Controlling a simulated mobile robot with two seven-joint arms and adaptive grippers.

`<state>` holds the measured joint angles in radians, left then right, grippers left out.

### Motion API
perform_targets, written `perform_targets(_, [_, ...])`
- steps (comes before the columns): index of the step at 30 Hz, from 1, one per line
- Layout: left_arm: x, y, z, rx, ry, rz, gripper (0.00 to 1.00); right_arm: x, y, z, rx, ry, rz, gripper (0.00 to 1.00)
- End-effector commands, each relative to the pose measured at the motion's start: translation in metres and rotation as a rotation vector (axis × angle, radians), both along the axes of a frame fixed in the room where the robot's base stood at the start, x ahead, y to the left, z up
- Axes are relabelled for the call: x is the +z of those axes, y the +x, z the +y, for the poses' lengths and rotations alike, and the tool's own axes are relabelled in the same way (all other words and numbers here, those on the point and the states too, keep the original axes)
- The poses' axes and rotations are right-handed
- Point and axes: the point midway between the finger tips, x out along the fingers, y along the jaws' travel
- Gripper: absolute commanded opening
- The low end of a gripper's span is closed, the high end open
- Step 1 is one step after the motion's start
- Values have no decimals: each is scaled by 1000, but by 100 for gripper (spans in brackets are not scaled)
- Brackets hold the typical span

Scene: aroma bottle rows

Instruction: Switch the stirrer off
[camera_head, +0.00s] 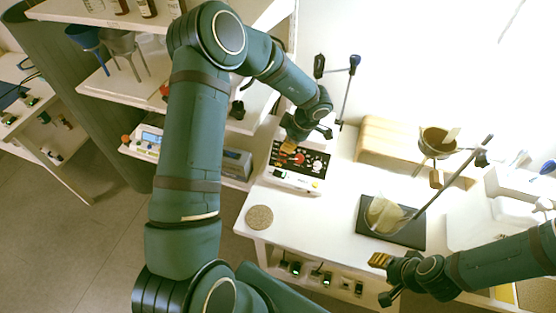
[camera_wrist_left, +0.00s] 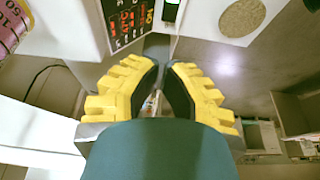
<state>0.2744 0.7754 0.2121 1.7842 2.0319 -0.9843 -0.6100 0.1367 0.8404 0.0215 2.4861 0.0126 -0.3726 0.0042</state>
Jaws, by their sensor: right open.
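A white unit with a dark panel of red and white marks (camera_head: 283,157) stands on the bench; I cannot tell for sure that it is the stirrer. Its panel also shows at the top of the left wrist view (camera_wrist_left: 130,22), with a small dark switch-like part (camera_wrist_left: 171,8) beside it. My left gripper (camera_head: 289,146) hangs over this panel in the head view. In the left wrist view its yellow fingers (camera_wrist_left: 163,66) are near each other with a narrow gap and nothing visibly held. My right gripper (camera_head: 377,262) is open near the bench's front edge.
A dark mat (camera_head: 409,236) bears a glass vessel (camera_head: 384,213), with a slanted rod beside it. A wooden block (camera_head: 385,140) and a bowl on a stand (camera_head: 438,143) are behind. A round cork mat (camera_head: 259,217) lies at the front left. Shelves stand left.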

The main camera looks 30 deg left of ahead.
Motion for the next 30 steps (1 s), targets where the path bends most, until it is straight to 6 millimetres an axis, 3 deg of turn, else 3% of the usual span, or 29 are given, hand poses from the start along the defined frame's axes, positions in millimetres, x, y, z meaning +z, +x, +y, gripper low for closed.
perform_targets(14, [-4,-1,1,7,-3,3,0,-1,0,0,0,0,0,47])
perform_targets(20, [-30,-3,10,6,-2,6,0,-7,0,0,0,-1,0,47])
perform_targets(30, [-93,-9,32,6,-3,5,0,-21,0,1,-1,-4,1,47])
